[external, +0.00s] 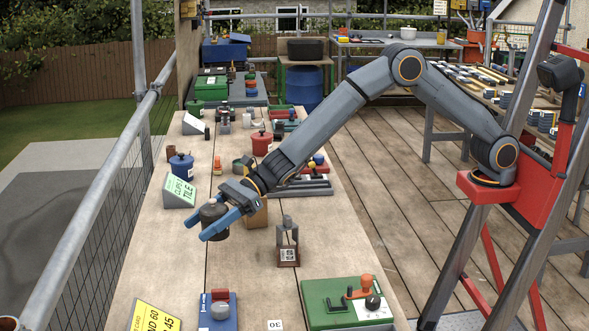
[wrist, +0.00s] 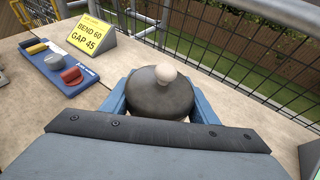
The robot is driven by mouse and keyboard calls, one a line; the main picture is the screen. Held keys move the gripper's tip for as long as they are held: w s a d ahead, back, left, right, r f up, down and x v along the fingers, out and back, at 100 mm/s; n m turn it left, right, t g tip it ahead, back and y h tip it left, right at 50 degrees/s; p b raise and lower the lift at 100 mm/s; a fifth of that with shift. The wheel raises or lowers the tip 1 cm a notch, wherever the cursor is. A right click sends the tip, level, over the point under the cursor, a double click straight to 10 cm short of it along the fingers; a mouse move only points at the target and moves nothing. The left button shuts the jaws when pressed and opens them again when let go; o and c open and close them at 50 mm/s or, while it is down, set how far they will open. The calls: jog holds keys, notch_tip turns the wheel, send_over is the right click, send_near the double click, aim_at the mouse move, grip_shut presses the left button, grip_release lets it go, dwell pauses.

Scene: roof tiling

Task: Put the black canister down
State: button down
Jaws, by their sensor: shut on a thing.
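The black canister (external: 213,214) is between the blue fingers of my gripper (external: 207,229), over the wooden bench (external: 170,262). In the wrist view the canister (wrist: 160,92) shows a dark domed lid with a pale round knob, and my gripper (wrist: 158,105) has a blue finger on each side of it. My gripper is shut on the canister. The canister looks upright. Its underside is hidden, and I cannot tell whether it touches the bench.
A yellow sign (external: 157,317) and a blue board (external: 218,312) lie toward the near end. A green "TILE" sign (external: 180,190) and a blue pot (external: 181,166) stand beyond my gripper. A small stand (external: 288,247) is to the right. Bare bench lies nearer.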

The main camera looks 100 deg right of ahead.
notch_tip(320, 180, up, 8)
jog(key=shift+r, duration=0.15)
jog(key=s+d+m+t+h, duration=0.1)
jog(key=s+d+h, duration=0.1)
jog(key=d, duration=2.1)
jog(key=s+d+m+h, duration=0.1)
jog(key=s+d+m, duration=0.1)
jog(key=d, duration=2.2)
notch_tip(320, 180, down, 14)
jog(key=shift+w+a+f, duration=0.1)
jog(key=shift+w+f, duration=0.05)
jog(key=shift+f, duration=0.15)
jog(key=c, duration=0.7)
grip_release()
